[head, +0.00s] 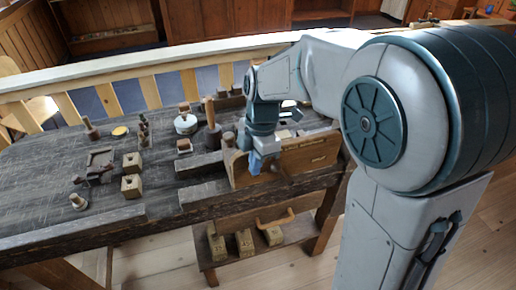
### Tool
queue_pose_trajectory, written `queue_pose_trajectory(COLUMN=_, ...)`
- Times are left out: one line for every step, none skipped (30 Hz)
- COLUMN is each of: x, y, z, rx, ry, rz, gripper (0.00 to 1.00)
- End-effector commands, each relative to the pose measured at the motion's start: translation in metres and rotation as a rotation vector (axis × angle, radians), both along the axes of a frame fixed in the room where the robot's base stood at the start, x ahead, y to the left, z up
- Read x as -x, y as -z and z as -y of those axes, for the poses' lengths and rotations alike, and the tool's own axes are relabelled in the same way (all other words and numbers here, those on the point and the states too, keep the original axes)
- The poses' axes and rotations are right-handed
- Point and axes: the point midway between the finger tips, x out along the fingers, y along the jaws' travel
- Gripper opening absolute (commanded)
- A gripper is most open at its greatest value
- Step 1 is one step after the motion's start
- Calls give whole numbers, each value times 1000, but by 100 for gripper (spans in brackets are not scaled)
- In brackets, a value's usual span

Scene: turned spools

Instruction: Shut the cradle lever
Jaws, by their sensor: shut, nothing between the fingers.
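My gripper (264,160) points down at the front left end of a long wooden box-like piece (310,158) on the right part of the workbench. Its fingers are shut with nothing between them. A small dark part (279,169) shows just right of the fingers; it may be a lever, but I cannot tell, nor whether the fingers touch it. My wrist and arm hide part of the wooden piece and what lies behind it. A low dark frame (100,158) lies flat on the left half of the bench; I cannot tell which piece is the cradle.
The dark workbench (40,180) holds wooden blocks (132,185), a light round pot (185,124), a post on a dark base (211,138) and other small turned pieces. A lower shelf (235,258) carries several blocks. The bench's left end is mostly clear. A slatted railing (150,90) runs behind.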

Motion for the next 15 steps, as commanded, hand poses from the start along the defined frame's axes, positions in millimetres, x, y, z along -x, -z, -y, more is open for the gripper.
queue_pose_trajectory(x=3, y=11, z=-1, rx=3, ry=-1, rz=-5, gripper=0)
queue_pose_trajectory(x=3, y=18, z=-2, rx=3, ry=-1, rz=-6, gripper=0)
queue_pose_trajectory(x=3, y=26, z=-3, rx=2, ry=-1, rz=-4, gripper=0)
queue_pose_trajectory(x=4, y=31, z=-3, rx=3, ry=-1, rz=-5, gripper=0)
queue_pose_trajectory(x=5, y=37, z=-4, rx=3, ry=-1, rz=-4, gripper=0)
queue_pose_trajectory(x=-1, y=30, z=5, rx=1, ry=5, rz=1, gripper=0)
queue_pose_trajectory(x=-3, y=28, z=9, rx=1, ry=4, rz=1, gripper=0)
queue_pose_trajectory(x=-5, y=27, z=13, rx=1, ry=5, rz=1, gripper=0)
queue_pose_trajectory(x=-7, y=27, z=17, rx=1, ry=3, rz=1, gripper=0)
queue_pose_trajectory(x=-9, y=26, z=20, rx=1, ry=4, rz=0, gripper=0)
queue_pose_trajectory(x=-10, y=26, z=23, rx=1, ry=3, rz=0, gripper=0)
queue_pose_trajectory(x=-12, y=26, z=26, rx=1, ry=2, rz=0, gripper=0)
queue_pose_trajectory(x=-13, y=26, z=27, rx=1, ry=2, rz=0, gripper=0)
queue_pose_trajectory(x=-13, y=25, z=28, rx=0, ry=2, rz=0, gripper=0)
queue_pose_trajectory(x=-14, y=25, z=30, rx=0, ry=1, rz=0, gripper=0)
